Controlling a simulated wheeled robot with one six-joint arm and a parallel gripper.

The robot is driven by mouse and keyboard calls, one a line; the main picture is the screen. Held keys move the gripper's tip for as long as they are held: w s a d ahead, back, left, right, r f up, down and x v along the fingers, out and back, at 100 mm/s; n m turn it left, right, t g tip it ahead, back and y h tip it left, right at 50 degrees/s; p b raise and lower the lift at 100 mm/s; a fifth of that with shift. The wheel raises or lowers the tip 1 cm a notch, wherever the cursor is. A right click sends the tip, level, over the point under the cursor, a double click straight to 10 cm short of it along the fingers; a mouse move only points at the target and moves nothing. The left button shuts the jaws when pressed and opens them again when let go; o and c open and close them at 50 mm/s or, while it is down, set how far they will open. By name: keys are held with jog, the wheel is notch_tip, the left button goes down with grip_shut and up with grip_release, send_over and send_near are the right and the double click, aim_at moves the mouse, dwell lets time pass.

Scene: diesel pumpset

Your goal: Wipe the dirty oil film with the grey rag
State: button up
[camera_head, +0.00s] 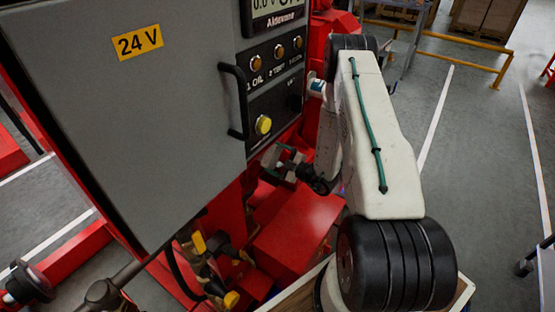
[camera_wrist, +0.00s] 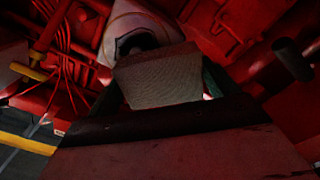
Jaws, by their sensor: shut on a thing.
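My gripper (camera_head: 282,166) reaches in below the control panel, beside the red machine. In the wrist view, my gripper (camera_wrist: 160,92) shows green fingers on both sides of a grey, woven-looking piece, the rag (camera_wrist: 157,76). The gripper is shut on the rag, which sits between the fingertips. I cannot pick out the oil film in either view.
A grey cabinet (camera_head: 130,110) marked 24 V, with a black handle (camera_head: 235,100), stands left of my arm. Yellow-handled valves (camera_head: 218,245) are below it. Red pipes and cables (camera_wrist: 65,70) crowd the wrist view. Open floor (camera_head: 490,170) lies to the right.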

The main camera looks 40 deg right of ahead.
aim_at(279, 153)
jog(key=shift+w+a, duration=0.15)
jog(key=shift+w, duration=0.35)
jog(key=shift+w+d, duration=0.25)
jog(key=shift+d, duration=0.6)
jog(key=shift+w+d, duration=0.2)
jog(key=shift+d, duration=0.6)
jog(key=shift+s+a, duration=0.25)
jog(key=shift+a, duration=0.65)
jog(key=shift+s+a, duration=0.2)
jog(key=shift+a, duration=0.65)
jog(key=shift+v, duration=2.4)
jog(key=shift+s+d, duration=0.35)
jog(key=shift+s, duration=0.25)
